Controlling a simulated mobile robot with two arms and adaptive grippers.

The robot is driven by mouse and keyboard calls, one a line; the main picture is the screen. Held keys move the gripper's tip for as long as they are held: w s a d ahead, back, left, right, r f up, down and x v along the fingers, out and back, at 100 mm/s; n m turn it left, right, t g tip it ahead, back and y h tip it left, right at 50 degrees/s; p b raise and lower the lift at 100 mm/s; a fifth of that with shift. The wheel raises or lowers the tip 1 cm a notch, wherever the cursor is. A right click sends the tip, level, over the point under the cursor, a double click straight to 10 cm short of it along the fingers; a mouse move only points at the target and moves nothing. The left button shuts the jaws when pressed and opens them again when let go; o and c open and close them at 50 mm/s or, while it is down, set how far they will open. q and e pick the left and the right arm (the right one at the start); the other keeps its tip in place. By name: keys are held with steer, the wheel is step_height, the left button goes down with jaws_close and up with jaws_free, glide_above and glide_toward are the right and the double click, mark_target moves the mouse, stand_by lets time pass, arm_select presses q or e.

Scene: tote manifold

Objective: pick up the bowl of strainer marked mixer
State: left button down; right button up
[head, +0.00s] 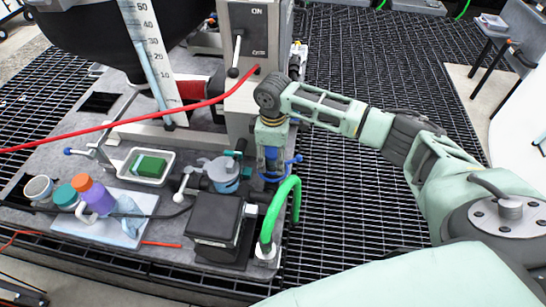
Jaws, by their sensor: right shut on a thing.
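My right gripper (271,160) points down at the right edge of the grey deck, beside the green hose. It is shut on a blue part (292,162) with curved pieces showing around the fingers. The gripper hides much of this part, and I cannot tell for sure whether it is the strainer bowl. A light blue-grey round fitting (224,176) with a teal handle stands on the pipework just to the left, apart from the gripper. No mixer marking is readable. My left gripper is not in view.
A black box (213,216) and an upright green hose (292,189) stand close to the gripper. A white tray with a green block (150,166) and bottles (92,194) are at left. A red hose (150,117) crosses behind. Open grating (350,190) lies to the right.

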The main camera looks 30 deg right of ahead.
mark_target(273, 149)
steer(key=shift+r, duration=0.1)
steer(key=shift+w+r, duration=0.1)
steer(key=shift+r, duration=0.5)
step_height(273, 149, up, 3)
steer(key=shift+f, duration=0.15)
steer(key=s+d+r, duration=0.1)
steer(key=s+r, duration=0.1)
steer(key=s, duration=0.2)
steer(key=s+r, duration=0.2)
steer(key=s, duration=0.1)
steer(key=s+d+r, duration=0.1)
steer(key=s+r, duration=0.2)
steer(key=s, duration=0.1)
steer(key=shift+s+d+b, duration=0.3)
steer(key=shift+b, duration=0.1)
steer(key=s+a+r+m, duration=0.1)
steer(key=a+m, duration=0.2)
steer(key=s+a+r+m, duration=0.2)
steer(key=a+m, duration=0.1)
steer(key=m, duration=0.1)
steer(key=s+a+r+m, duration=0.1)
steer(key=s+a+m, duration=0.1)
steer(key=a+m, duration=0.1)
steer(key=shift+s+a+r+m, duration=0.25)
steer(key=shift+a+r+m, duration=0.05)
steer(key=shift+a, duration=0.3)
